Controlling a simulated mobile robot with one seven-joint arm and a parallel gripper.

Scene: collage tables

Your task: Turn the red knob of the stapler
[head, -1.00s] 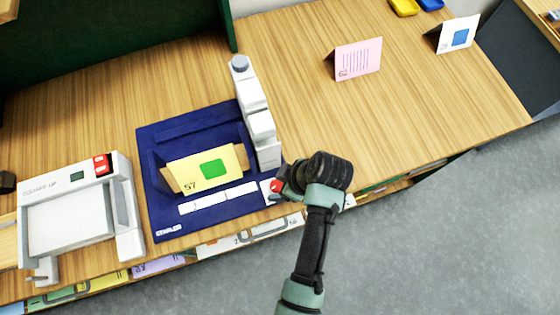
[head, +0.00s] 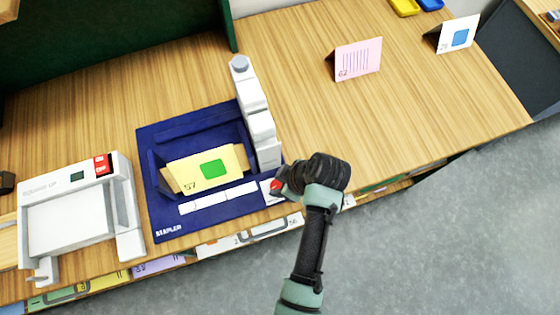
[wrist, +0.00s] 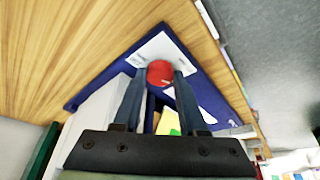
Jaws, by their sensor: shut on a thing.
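The stapler has a dark blue base (head: 165,219) on the table, with a white upright arm (head: 261,125) at its right side. A yellow card marked 57 with a green square (head: 214,169) sits in its tray. The red knob (head: 276,185) is on a white plate at the base's front right corner; it also shows in the wrist view (wrist: 160,73). My gripper (wrist: 158,82) is shut on the red knob, one finger on each side of it. In the head view my gripper (head: 283,183) partly hides the knob and plate.
A white squaring-up device (head: 70,215) with a red switch stands left of the stapler.

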